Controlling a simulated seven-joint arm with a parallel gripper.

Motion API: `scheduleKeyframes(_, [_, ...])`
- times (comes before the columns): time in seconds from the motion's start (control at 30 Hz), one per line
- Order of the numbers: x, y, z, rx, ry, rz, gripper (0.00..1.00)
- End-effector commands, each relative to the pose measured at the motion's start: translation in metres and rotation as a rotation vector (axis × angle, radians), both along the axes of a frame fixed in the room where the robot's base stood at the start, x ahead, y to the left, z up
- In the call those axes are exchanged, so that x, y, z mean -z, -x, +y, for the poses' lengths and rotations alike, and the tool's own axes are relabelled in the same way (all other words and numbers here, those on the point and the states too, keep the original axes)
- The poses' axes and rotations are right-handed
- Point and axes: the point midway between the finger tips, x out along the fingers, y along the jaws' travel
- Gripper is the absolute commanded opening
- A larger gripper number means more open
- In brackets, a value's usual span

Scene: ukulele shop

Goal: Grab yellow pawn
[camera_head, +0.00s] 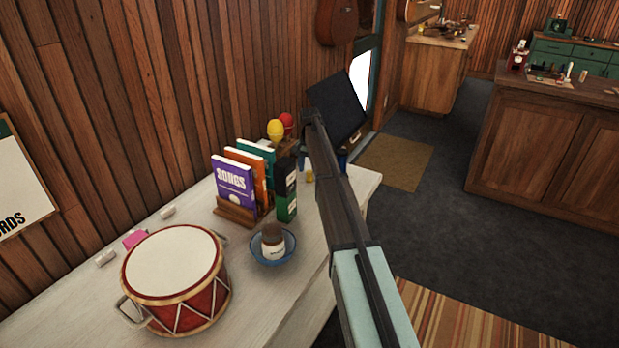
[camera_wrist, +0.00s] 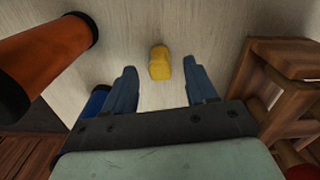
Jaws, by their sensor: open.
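The yellow pawn (camera_wrist: 159,63) stands on the pale tabletop in the wrist view, seen from above. My gripper (camera_wrist: 160,78) is open, with its two blue fingers apart on either side of the pawn's line. The pawn appears centred between the fingertips and slightly beyond them; the height gap is hard to judge. Nothing is between the fingers near the palm. In the head view a small yellow piece, likely the pawn (camera_head: 309,176), shows at the far end of the white table, left of my arm. My arm hides most of the gripper there.
In the wrist view an orange cylinder with black ends (camera_wrist: 45,65) lies left, a blue object (camera_wrist: 95,101) beside the left finger, and a wooden rack (camera_wrist: 285,85) right. In the head view, books (camera_head: 233,182), a dark green box (camera_head: 286,188), maracas (camera_head: 276,130), a bowl (camera_head: 272,256) and drum (camera_head: 175,280) crowd the table.

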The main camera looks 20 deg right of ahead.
Motion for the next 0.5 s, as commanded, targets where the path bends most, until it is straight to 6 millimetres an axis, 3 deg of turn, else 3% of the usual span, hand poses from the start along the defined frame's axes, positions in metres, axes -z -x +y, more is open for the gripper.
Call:
scheduleKeyframes(0.2, [0.029,0.000,-0.001,0.000,-0.001,0.001,0.56])
scheduleKeyframes(0.5, [0.034,-0.001,-0.001,0.000,0.000,0.000,0.56])
